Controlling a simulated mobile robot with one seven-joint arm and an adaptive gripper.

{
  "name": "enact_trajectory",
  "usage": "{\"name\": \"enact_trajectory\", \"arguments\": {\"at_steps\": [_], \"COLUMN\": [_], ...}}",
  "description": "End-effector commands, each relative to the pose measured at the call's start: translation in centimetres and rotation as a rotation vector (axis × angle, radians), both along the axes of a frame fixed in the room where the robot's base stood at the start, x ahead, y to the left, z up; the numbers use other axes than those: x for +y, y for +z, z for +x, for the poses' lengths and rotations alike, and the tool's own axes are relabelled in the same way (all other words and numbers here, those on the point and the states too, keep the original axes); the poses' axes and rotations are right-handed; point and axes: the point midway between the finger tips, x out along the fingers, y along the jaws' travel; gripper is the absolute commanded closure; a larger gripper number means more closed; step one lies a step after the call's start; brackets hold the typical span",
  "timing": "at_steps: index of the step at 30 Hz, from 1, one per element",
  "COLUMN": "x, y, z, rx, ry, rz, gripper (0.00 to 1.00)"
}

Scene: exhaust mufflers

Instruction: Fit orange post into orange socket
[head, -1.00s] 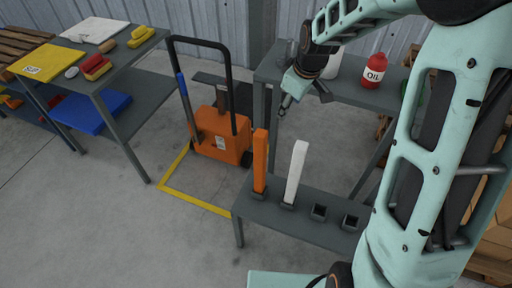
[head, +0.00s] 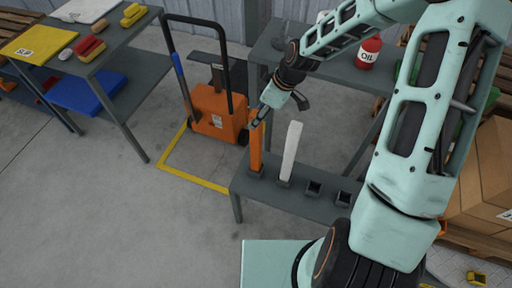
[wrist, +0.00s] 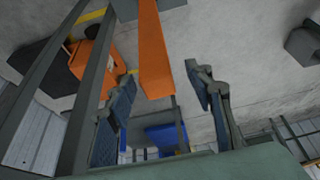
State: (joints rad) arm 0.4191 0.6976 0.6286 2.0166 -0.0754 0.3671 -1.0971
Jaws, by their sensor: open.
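The orange post (head: 256,150) stands upright in a dark socket at the left end of the low grey bench (head: 300,206). My gripper (head: 262,117) is at the post's upper end, pointing down and to the left. In the wrist view the orange post (wrist: 156,45) shows between the open fingers (wrist: 163,85), with a visible gap on each side. A white post (head: 291,152) stands in the socket just right, leaning slightly. No orange-coloured socket is distinguishable.
An orange pallet jack (head: 215,113) stands behind the bench, inside yellow floor lines. A grey table (head: 345,70) with a red oil bottle (head: 369,52) is behind my arm. A workbench with pads and brushes is at the left. Cardboard boxes (head: 490,170) stand at the right.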

Motion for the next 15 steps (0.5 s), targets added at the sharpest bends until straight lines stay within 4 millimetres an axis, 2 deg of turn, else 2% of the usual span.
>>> {"name": "enact_trajectory", "arguments": {"at_steps": [12, 15], "x": [0.6, 0.8], "y": [-4.5, -5.1], "z": [0.6, 0.7], "rx": [0.002, 0.001], "ry": [0.001, 0.001], "rz": [0.0, -0.001], "gripper": [0.52, 0.52]}}
